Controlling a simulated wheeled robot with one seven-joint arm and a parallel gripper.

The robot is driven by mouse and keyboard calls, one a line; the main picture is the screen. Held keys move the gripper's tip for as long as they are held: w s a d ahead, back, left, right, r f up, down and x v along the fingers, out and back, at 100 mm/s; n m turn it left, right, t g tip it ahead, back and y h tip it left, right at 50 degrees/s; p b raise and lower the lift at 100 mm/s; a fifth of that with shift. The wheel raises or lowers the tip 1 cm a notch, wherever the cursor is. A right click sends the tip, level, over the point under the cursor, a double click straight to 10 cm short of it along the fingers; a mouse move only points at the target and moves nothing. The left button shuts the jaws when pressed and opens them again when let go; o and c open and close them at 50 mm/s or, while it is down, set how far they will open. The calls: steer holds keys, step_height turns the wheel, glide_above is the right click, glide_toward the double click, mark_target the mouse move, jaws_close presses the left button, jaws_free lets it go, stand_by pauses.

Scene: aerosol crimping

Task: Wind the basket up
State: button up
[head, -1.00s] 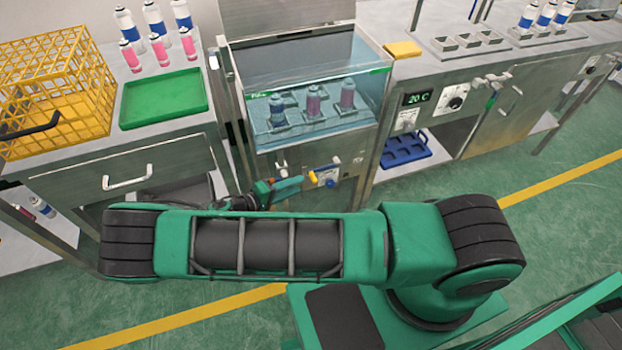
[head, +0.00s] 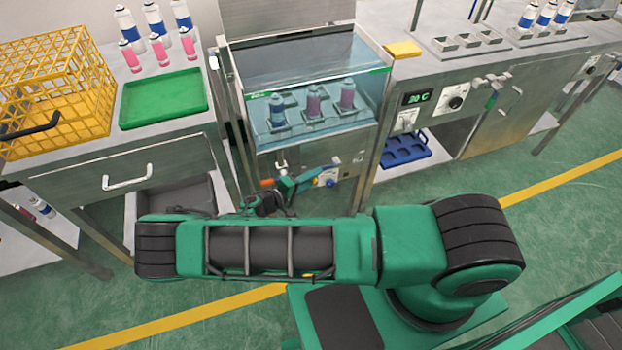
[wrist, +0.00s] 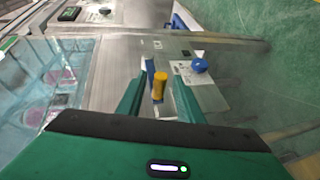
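The water bath (head: 371,105) is a glass-sided tank on a steel cabinet. Inside it a grey basket (head: 290,128) bears one blue and two pink cans, around the water level; its exact depth is unclear. On the cabinet front, the yellow crank grip (wrist: 160,87) stands out beside a blue knob (wrist: 199,65). My gripper (wrist: 163,72) is open, with one green finger on each side of the grip and visible gaps. In the head view my gripper (head: 312,180) is at the cabinet front, beside the blue knob (head: 328,179), and hides most of the crank.
A yellow wire crate (head: 60,85) and a green tray (head: 163,98) sit on the left counter with several cans behind. A control panel reading 20 C (head: 417,98) is on the right bench. A blue rack (head: 405,148) lies on the shelf below.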

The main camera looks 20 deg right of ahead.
steer(key=shift+d, duration=0.25)
jaws_close()
steer(key=shift+a+f, duration=0.15)
steer(key=shift+a, duration=0.25)
